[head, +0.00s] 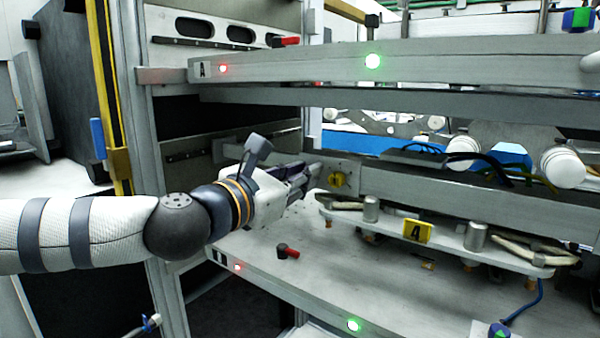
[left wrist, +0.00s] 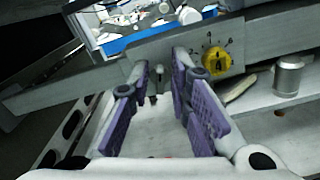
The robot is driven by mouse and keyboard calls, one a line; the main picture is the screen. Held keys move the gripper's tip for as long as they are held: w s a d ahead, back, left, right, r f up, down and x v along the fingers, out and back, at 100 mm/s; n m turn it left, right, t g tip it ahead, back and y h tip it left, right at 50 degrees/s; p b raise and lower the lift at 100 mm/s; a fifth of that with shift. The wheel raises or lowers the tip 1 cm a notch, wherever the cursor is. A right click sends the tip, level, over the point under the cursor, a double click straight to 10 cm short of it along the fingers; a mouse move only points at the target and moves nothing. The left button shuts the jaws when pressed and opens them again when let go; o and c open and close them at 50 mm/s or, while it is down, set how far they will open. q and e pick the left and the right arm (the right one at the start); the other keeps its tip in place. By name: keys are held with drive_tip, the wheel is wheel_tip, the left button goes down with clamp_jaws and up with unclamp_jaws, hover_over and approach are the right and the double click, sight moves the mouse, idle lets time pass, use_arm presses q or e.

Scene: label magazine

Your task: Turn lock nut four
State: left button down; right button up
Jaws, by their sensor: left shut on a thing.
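My left gripper (head: 312,172) reaches in from the left, level with the end of a grey beam inside the machine. In the left wrist view, its purple-padded fingers (left wrist: 160,75) stand on either side of a small dark fitting, likely the lock nut (left wrist: 157,84), at the beam's face. The fingers are shut on it. In the head view the gripper hides this fitting. I cannot read a number on it. A yellow knob (head: 338,180) sits just right of the fingertips; the left wrist view shows it (left wrist: 217,60) with numbers around it. My right gripper is not in view.
A grey shelf (head: 300,235) lies below, with a red-handled lever (head: 287,251) near its front edge. A plate with metal cylinders (head: 476,236) and a yellow "A" tag (head: 417,231) stands to the right. An upper shelf (head: 480,62) overhangs the arm.

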use_arm(q)
drive_tip(key=shift+s+d+f+m+p, duration=0.15)
drive_tip(key=shift+m+p, duration=0.5)
drive_tip(key=shift+m, duration=2.8)
drive_tip(key=shift+w+a+f+m+p, duration=0.1)
drive_tip(key=shift+m+p, duration=0.6)
drive_tip(key=shift+m, duration=2.7)
drive_tip(key=shift+s+d+f+m+p, duration=0.15)
drive_tip(key=shift+m+p, duration=0.5)
drive_tip(key=shift+m, duration=2.8)
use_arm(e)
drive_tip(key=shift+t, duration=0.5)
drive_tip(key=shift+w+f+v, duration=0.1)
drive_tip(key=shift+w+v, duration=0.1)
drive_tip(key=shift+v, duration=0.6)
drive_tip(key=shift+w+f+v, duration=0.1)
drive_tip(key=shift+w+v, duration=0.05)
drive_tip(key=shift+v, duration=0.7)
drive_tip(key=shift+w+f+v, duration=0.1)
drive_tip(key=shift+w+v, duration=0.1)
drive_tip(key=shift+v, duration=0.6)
use_arm(q)
drive_tip(key=shift+w, duration=0.1)
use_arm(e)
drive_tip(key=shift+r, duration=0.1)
use_arm(q)
drive_tip(key=c, duration=1.8)
unclamp_jaws()
drive_tip(key=shift+o, duration=0.2)
drive_tip(key=shift+a, duration=0.1)
